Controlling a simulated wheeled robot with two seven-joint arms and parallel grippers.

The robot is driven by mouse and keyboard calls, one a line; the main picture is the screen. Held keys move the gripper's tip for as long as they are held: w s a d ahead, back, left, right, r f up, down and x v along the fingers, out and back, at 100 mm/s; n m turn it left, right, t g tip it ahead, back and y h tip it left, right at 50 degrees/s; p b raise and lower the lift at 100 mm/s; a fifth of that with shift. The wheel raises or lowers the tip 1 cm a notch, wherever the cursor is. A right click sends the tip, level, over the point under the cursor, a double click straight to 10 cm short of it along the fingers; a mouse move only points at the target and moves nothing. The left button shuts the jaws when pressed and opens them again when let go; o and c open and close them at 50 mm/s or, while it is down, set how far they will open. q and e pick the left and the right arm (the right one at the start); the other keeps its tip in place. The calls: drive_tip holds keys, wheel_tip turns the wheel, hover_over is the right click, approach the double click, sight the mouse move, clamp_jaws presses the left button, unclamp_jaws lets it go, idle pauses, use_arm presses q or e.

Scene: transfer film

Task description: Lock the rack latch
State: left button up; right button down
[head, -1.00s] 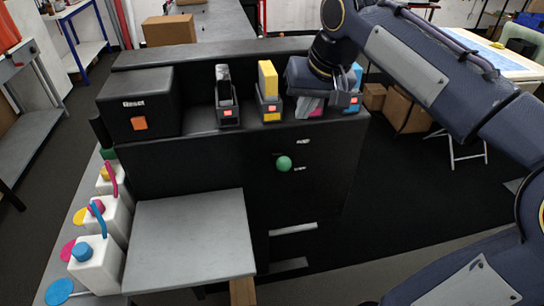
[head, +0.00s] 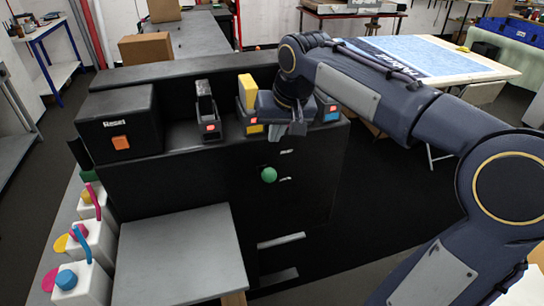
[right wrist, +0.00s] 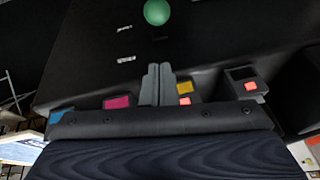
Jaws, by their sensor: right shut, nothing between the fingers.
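The latch appears to be a green ball knob (head: 269,175) on the dark front of the black machine (head: 200,190). It sits beside the lower of two small, unreadable white labels. The knob also shows at the top of the right wrist view (right wrist: 157,12). My right gripper (head: 297,129) is shut and empty, above and slightly right of the knob, in front of the cartridge row. In the right wrist view its fingers (right wrist: 157,84) are together, pointing toward the knob, apart from it. My left gripper is not in view.
Black (head: 207,112), yellow (head: 248,92), magenta (right wrist: 117,102) and cyan (head: 331,113) cartridges line the machine's ledge. A box with an orange button (head: 121,142) stands left. A grey tray (head: 180,255) juts out below. White bottles (head: 80,285) stand at lower left.

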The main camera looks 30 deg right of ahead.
drive_tip(key=f, duration=0.5)
drive_tip(key=shift+w+a+f, duration=0.1)
drive_tip(key=shift+a+f, duration=0.15)
drive_tip(key=shift+a, duration=0.1)
drive_tip(key=shift+s+a+f, duration=0.15)
drive_tip(key=shift+s+f, duration=0.05)
drive_tip(key=shift+f, duration=0.35)
drive_tip(key=s+f+n+t+h+b, duration=0.1)
drive_tip(key=f+t+b, duration=1)
drive_tip(key=b, duration=3.2)
drive_tip(key=shift+s+a+f+t+h+b, duration=0.4)
drive_tip(key=shift+s+f+h, duration=0.3)
drive_tip(key=shift+s+f, duration=0.8)
drive_tip(key=shift+w+f, duration=0.3)
